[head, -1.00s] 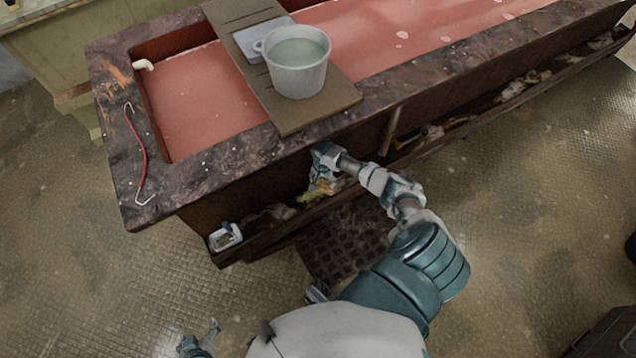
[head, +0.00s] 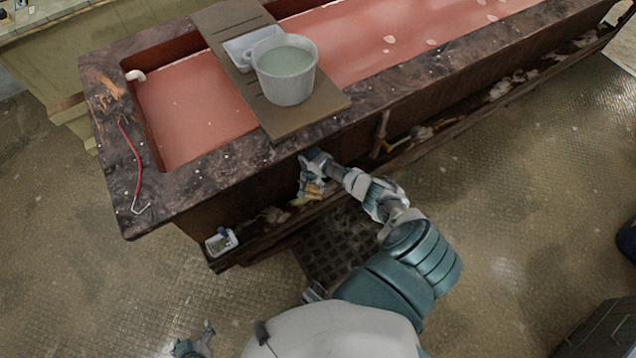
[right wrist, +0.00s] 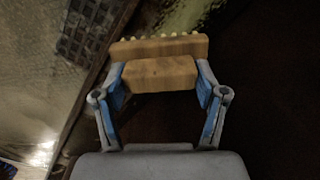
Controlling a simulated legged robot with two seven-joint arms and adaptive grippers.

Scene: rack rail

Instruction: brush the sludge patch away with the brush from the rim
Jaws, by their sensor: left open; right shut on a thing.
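My right gripper (head: 312,188) is low against the front wall of the long trough (head: 225,160), just above the lower ledge. It is shut on the brush (right wrist: 160,75), a wooden block with pale bristle tufts on its far edge. The brush (head: 308,199) shows as a small yellow-brown piece in the head view. Pale and brown smears (head: 272,215) lie along the ledge to the left of it; I cannot tell which is the sludge patch. My left gripper (head: 198,342) is open and empty at the bottom, away from the trough.
A grey bucket (head: 286,82) and a white tray (head: 240,54) stand on a board across the pink-filled trough. A red-handled wire tool (head: 135,165) lies on the left rim. A small white dish (head: 221,242) sits at the ledge's left end. A dark floor grate (head: 340,245) is below.

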